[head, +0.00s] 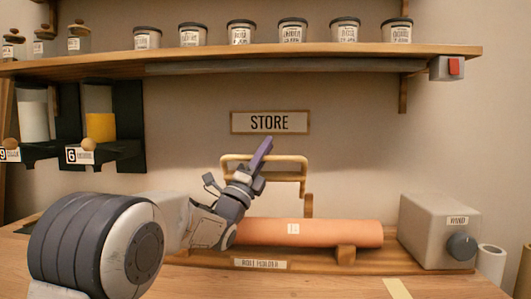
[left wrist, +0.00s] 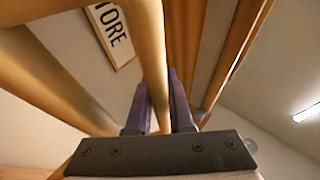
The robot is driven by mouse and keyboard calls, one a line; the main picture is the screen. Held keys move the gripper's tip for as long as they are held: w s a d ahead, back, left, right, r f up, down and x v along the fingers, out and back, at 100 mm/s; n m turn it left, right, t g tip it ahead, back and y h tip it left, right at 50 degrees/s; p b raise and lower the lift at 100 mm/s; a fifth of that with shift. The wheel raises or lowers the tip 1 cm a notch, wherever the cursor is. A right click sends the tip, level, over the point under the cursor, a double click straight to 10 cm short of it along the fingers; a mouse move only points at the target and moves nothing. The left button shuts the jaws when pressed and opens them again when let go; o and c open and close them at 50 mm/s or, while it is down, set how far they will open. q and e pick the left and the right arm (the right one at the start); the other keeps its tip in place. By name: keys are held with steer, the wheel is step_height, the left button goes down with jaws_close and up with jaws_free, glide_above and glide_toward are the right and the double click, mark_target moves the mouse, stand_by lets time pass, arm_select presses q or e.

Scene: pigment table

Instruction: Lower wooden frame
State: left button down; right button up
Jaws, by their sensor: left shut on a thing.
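The wooden frame (head: 291,158) is a pale, rounded loop of bars, raised above the roll holder and below the STORE sign in the head view. My left gripper (head: 262,154) reaches up to it from the left, its purple fingers at the top bar. In the left wrist view the two purple fingers (left wrist: 160,88) stand on either side of a wooden bar (left wrist: 150,45), shut on it. My arm hides part of the frame's left side. My right gripper is not in view.
An orange roll (head: 340,233) lies on a wooden holder (head: 205,260) below the frame. A grey box with a dark knob (head: 461,247) stands to the right. A shelf (head: 330,50) with several jars runs above, and dispensers (head: 100,128) hang at left.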

arm_select(q)
steer(key=shift+a, duration=0.1)
steer(key=c, duration=0.8)
jaws_free()
steer(key=b+v, duration=0.2)
steer(key=v, duration=0.8)
steer(key=shift+s+a, duration=0.15)
steer(key=shift+a, duration=0.05)
steer(key=shift+f, duration=0.15)
